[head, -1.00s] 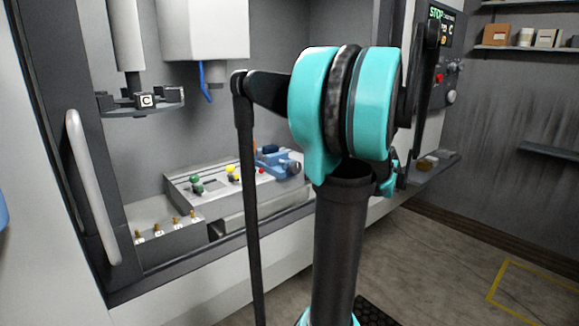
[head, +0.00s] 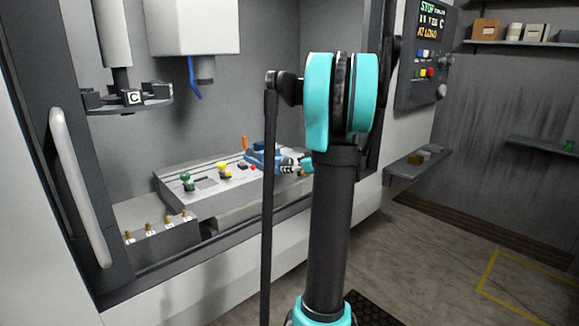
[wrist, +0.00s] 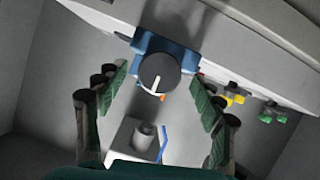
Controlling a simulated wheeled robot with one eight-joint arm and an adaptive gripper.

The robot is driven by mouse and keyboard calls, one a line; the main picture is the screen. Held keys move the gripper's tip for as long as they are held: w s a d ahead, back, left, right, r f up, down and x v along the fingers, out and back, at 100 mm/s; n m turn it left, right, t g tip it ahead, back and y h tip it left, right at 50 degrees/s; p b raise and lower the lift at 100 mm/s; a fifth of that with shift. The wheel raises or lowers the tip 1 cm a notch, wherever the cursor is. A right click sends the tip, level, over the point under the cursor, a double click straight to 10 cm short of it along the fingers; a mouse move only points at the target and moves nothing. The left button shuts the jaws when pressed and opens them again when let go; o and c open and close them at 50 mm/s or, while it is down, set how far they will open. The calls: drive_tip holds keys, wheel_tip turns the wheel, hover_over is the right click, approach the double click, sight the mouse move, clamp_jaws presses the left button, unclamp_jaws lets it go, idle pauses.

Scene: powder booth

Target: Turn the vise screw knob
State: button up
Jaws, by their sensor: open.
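The vise (head: 262,157) is blue and sits at the right end of the grey machine table in the head view. In the wrist view the vise (wrist: 150,42) shows its dark round screw knob (wrist: 157,72) with a white mark, facing the camera. My gripper (wrist: 160,95) is open, with its green-padded fingers on either side of the knob and apart from it in the picture. The knob lies between the fingers, a little beyond the tips; exact depth is hard to tell. In the head view my arm partly hides the gripper beside the vise.
Green (head: 187,181) and yellow (head: 223,170) knobbed fixtures stand on the table (head: 205,196). A tool carousel (head: 127,101) hangs at upper left. A door handle (head: 80,185) stands at the left. A control panel (head: 428,60) is at right. Floor at right is open.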

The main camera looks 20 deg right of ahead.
drive_tip(key=shift+x, duration=1.45)
drive_tip(key=c, duration=1.2)
drive_tip(key=shift+o, duration=0.2)
drive_tip(key=m+g+y, duration=0.1)
drive_tip(key=m+y, duration=0.2)
drive_tip(key=m, duration=0.1)
drive_tip(key=shift+m, duration=0.3)
drive_tip(key=m+y, duration=0.3)
drive_tip(key=m, duration=0.1)
drive_tip(key=shift+m, duration=0.3)
drive_tip(key=m+t+y, duration=0.1)
drive_tip(key=m+y, duration=0.1)
drive_tip(key=m, duration=0.3)
drive_tip(key=m+t, duration=0.1)
drive_tip(key=m, duration=0.2)
drive_tip(key=m+t+y, duration=0.1)
drive_tip(key=m, duration=0.2)
